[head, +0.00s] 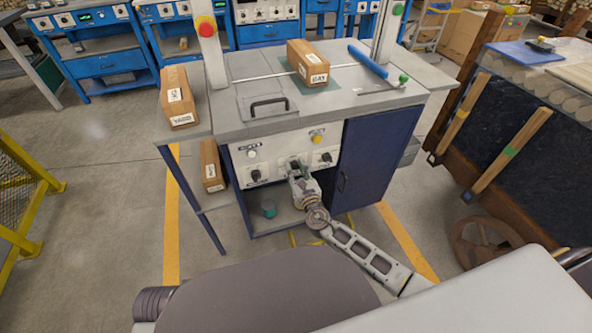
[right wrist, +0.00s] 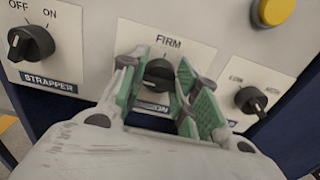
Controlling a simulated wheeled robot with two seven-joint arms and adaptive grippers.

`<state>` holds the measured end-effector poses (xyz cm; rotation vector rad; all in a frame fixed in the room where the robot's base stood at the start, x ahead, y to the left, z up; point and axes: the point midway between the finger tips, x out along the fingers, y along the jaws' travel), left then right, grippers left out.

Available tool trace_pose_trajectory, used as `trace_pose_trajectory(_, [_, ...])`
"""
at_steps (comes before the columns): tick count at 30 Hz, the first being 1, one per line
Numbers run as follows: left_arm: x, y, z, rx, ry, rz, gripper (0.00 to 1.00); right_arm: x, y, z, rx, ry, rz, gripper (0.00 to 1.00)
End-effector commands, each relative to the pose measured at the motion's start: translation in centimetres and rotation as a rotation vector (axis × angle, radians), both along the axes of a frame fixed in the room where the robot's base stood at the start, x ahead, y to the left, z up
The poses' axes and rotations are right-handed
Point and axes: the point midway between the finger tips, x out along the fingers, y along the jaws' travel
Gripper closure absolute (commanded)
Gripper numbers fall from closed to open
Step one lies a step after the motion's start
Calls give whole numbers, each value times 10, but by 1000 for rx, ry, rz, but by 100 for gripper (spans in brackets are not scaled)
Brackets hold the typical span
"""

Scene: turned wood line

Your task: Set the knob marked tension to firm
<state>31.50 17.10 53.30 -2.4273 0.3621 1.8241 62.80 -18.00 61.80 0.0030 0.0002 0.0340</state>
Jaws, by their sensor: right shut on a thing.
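The tension knob (right wrist: 158,74) is a black knob on a white plate in the middle of the machine's front panel. The word FIRM stands above it; the lower name label is partly covered, with only its end showing. My right gripper (right wrist: 160,82) has its green-padded fingers on either side of this knob and is shut on it. In the head view my right gripper (head: 298,174) reaches the panel's middle knob. The fingers hide the plate's other markings, and I cannot tell exactly where the knob points. My left gripper is not in view.
The strapper knob (right wrist: 31,43), marked OFF and ON, is to the left. Another black knob (right wrist: 251,100) is close on the right, below a yellow button (right wrist: 272,11). An open shelf is below the panel.

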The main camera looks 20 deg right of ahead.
Motion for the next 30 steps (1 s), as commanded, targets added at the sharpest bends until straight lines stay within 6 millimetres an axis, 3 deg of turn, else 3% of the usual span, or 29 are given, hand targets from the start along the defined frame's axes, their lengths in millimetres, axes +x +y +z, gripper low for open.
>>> trace_pose_trajectory(10, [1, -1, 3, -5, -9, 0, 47, 0, 0, -2, 86, 3, 1, 93])
trace_pose_trajectory(20, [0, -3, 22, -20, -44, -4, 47, 0, -1, -2, 254, 10, 0, 93])
trace_pose_trajectory(30, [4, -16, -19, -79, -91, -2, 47, 0, -2, -3, 492, 16, 0, 93])
